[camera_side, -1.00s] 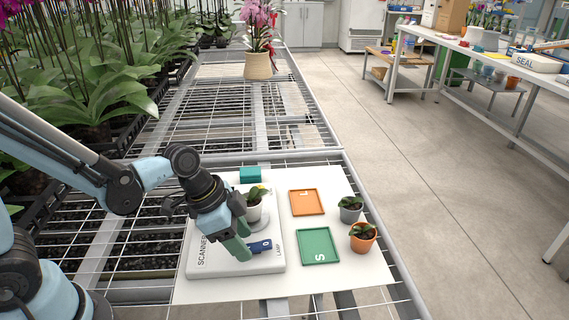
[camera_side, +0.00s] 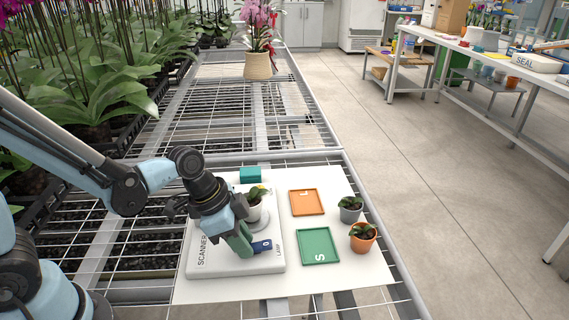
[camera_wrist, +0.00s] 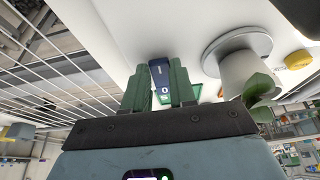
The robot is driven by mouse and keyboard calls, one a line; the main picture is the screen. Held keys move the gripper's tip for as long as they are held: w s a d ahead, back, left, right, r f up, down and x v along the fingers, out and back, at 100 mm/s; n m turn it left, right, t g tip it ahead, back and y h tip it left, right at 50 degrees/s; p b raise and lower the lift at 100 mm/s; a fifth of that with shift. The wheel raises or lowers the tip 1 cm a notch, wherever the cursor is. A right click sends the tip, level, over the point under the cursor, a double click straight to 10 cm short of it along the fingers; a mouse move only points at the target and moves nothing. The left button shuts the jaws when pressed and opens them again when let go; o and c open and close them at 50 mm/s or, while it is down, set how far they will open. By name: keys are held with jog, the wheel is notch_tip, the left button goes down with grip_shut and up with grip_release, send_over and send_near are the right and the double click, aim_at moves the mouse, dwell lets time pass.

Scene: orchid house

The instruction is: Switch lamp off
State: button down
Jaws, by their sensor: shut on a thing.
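The lamp switch (camera_side: 262,246) is a small dark blue piece marked "0" on the white scanner base (camera_side: 215,265), beside the printed word "LAMP". In the wrist view the switch (camera_wrist: 161,76) shows "I" at its far end and "0" at its near end. My gripper (camera_side: 243,243) has green fingers and is low over the base at the switch's left end. In the wrist view my gripper (camera_wrist: 160,88) has one finger on each side of the switch, shut on it. The fingers partly hide the switch in the side view. I cannot tell which way it is set.
A white pot (camera_side: 254,211) with a small plant stands on the scanner's round plate behind my gripper. An orange tray (camera_side: 307,202) and a green tray (camera_side: 319,247) lie to the right. A grey pot (camera_side: 350,215) and an orange pot (camera_side: 362,243) stand beyond them.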

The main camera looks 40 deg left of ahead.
jog(key=g+y, duration=0.2)
jog(key=w+d+r+g+y, duration=0.1)
dwell(0.5)
jog(key=c, duration=0.9)
grip_release()
notch_tip(320, 180, up, 12)
jog(key=shift+w+d, duration=0.15)
jog(key=shift+s+a+f+n+t, duration=0.35)
jog(key=shift+s+a+n+t, duration=0.25)
jog(key=shift+a+n+t, duration=0.8)
jog(key=shift+s+a+f+n+t, duration=0.5)
jog(key=shift+a+n+t, duration=0.5)
jog(key=shift+a+n, duration=0.75)
jog(key=shift+s+a+f+n+t, duration=0.25)
jog(key=shift+s+a+n+t, duration=0.45)
jog(key=shift+a+n+t, duration=0.85)
